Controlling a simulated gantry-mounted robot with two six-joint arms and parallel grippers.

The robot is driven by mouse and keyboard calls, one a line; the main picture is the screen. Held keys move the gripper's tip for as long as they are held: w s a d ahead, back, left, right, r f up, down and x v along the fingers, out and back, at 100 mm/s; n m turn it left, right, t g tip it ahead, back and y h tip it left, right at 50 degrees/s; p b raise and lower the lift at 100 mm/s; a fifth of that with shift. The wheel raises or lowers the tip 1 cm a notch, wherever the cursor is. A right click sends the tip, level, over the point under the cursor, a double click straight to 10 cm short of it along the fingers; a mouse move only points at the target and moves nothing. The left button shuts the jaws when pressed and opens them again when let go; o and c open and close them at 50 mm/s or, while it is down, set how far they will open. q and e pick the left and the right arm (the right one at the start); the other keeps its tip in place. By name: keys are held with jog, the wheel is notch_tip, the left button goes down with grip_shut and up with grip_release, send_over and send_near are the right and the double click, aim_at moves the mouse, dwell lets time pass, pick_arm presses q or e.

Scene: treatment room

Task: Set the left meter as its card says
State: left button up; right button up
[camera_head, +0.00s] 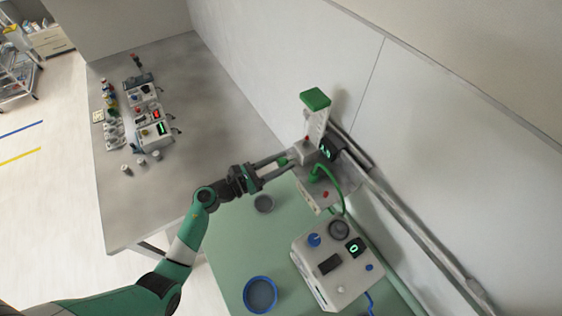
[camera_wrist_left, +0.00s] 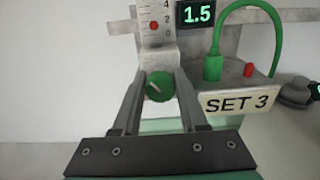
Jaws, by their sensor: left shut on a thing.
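The left meter is a wall-rail flow meter with a green-topped clear tube (camera_head: 316,112). Its display (camera_wrist_left: 197,13) reads 1.5 in green. A red ball (camera_wrist_left: 153,25) sits in the scale tube a little below the 2 mark. The card (camera_wrist_left: 238,103) below the meter's body reads SET 3. My left gripper (camera_wrist_left: 160,78) is shut on the meter's green knob (camera_wrist_left: 159,88), one finger on each side. The knob's white pointer line slants up to the left. In the head view, my left gripper (camera_head: 292,157) reaches the meter from the left. My right gripper is not in view.
Meters and small containers crowd the grey table (camera_head: 205,110).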

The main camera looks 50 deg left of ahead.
pick_arm(q)
grip_shut()
jog(key=shift+r+n+p, duration=0.15)
jog(key=shift+n+p, duration=0.7)
jog(key=shift+n, duration=0.45)
jog(key=shift+a+n+p, duration=0.1)
jog(key=shift+n+p, duration=0.95)
jog(key=shift+n, duration=1.25)
jog(key=o, duration=0.9)
grip_release()
jog(key=shift+f, duration=0.2)
jog(key=shift+o, duration=0.2)
